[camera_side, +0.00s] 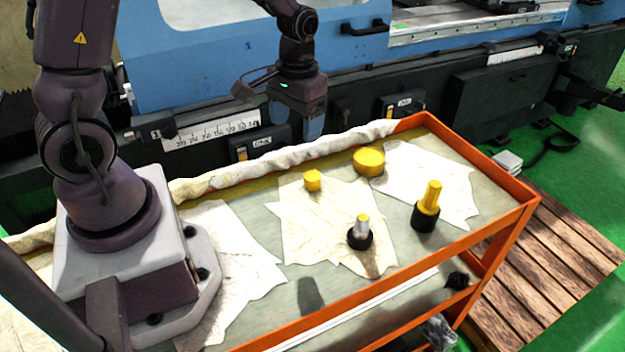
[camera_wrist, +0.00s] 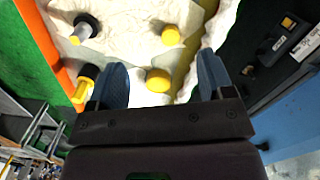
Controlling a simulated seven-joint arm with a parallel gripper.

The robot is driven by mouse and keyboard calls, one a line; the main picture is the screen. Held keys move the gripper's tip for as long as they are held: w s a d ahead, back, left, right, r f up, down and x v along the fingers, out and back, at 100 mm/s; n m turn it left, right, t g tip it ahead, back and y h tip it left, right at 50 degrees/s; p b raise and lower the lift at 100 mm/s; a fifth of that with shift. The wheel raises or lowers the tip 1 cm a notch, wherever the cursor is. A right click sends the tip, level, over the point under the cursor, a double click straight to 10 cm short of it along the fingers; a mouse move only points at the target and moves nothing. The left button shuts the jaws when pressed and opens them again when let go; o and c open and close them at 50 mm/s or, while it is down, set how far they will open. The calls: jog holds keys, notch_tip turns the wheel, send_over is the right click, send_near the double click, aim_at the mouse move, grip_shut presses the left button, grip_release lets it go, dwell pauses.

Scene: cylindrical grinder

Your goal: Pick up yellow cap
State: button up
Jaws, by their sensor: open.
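Two yellow pieces could be the yellow cap. The smaller one (camera_side: 313,180) sits on a crumpled cloth, and it also shows in the wrist view (camera_wrist: 171,35). The larger round one (camera_side: 369,161) sits to its right by the cart's back edge; in the wrist view it (camera_wrist: 158,79) lies between the fingers in the picture. My gripper (camera_side: 313,128) hangs above the cart's back edge, higher than both pieces and apart from them. Its two blue fingers are spread wide and empty in the wrist view (camera_wrist: 161,60).
A black-based part with a silver top (camera_side: 361,236) and a black-based part with a yellow top (camera_side: 428,205) stand upright nearer the front. The cart has an orange rim (camera_side: 480,160). A rolled cloth (camera_side: 270,163) lines its back. The blue grinder (camera_side: 200,75) stands behind.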

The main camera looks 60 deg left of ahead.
notch_tip(320, 180, down, 5)
jog(key=w+a+n, duration=0.1)
jog(key=w+a, duration=0.1)
jog(key=n, duration=0.1)
send_over(313, 175)
jog(key=shift+t, duration=0.4)
jog(key=f, duration=0.6)
jog(key=shift+d+f, duration=0.3)
jog(key=shift+f, duration=0.1)
jog(key=shift+a+f, duration=0.15)
jog(key=shift+f, duration=1.3)
jog(key=shift+a+f, duration=0.1)
jog(key=shift+f, duration=1.35)
jog(key=c, duration=1)
